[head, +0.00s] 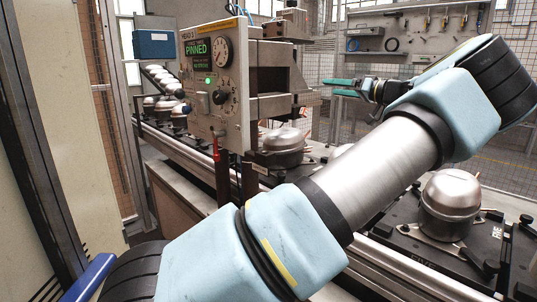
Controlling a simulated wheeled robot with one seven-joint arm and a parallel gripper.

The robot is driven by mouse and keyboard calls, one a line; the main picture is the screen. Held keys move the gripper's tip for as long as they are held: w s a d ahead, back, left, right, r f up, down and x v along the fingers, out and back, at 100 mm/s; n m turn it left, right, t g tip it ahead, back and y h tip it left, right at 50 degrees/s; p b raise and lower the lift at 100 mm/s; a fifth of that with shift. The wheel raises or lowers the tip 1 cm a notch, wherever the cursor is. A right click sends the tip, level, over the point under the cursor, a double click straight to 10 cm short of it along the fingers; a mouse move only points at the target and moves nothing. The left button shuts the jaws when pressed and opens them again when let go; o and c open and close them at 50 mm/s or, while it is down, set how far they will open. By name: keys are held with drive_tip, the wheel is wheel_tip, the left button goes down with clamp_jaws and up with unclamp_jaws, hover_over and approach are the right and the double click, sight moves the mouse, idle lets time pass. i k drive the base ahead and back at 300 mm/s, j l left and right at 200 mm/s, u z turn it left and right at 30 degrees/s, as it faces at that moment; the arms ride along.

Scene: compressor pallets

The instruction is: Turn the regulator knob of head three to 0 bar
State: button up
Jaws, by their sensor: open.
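The head three panel (240,120) is a pale upright plate marked HEAD 3, left of centre in the head view.
Metal compressors stand on dark pallets along the conveyor, one at the right (451,194). A blue box (153,43) is behind left. Wire mesh and a tool board (415,42) stand behind.

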sight(219, 97)
drive_tip(key=k+j, duration=0.7)
drive_tip(key=k, duration=0.1)
